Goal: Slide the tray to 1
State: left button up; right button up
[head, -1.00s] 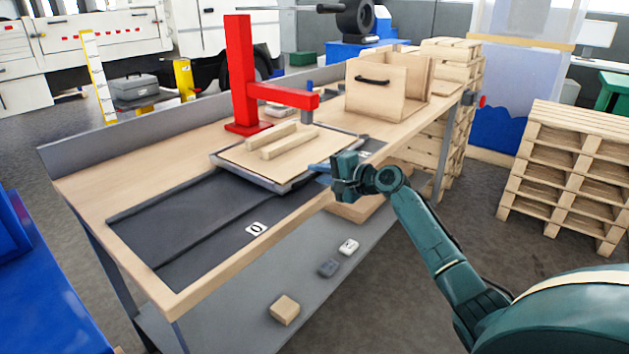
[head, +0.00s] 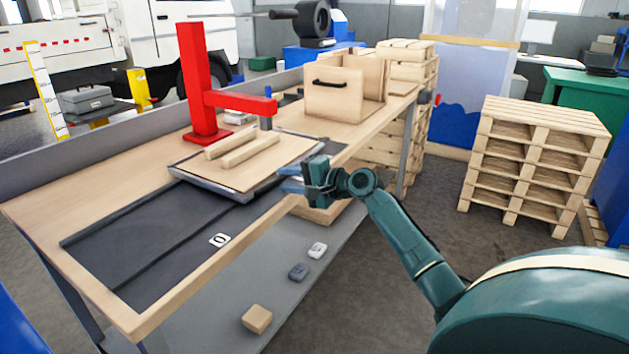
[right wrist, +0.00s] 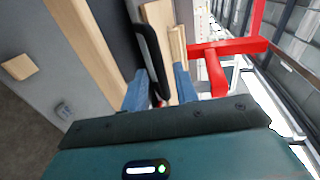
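The tray (head: 212,187) has a grey rim and a wooden board with two wooden bars on it. It sits on the dark track (head: 135,243) set in the bench, beyond the white 0 label (head: 219,240). No 1 label is readable; my right gripper may hide it. My right gripper (head: 291,180) is at the tray's near right corner. Its blue fingers are apart. In the right wrist view, a dark upright edge or handle (right wrist: 152,60) stands between the open fingers (right wrist: 160,88); I cannot tell if they touch it. My left gripper is out of view.
A red post with an arm (head: 205,95) stands behind the tray and reaches over it. A wooden box (head: 335,92) stands farther right on the bench. The track toward the 0 label is clear. Small blocks (head: 257,319) lie on the lower shelf; pallets (head: 535,150) stand right.

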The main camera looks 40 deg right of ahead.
jog(key=v, duration=1)
jog(key=shift+s, duration=0.15)
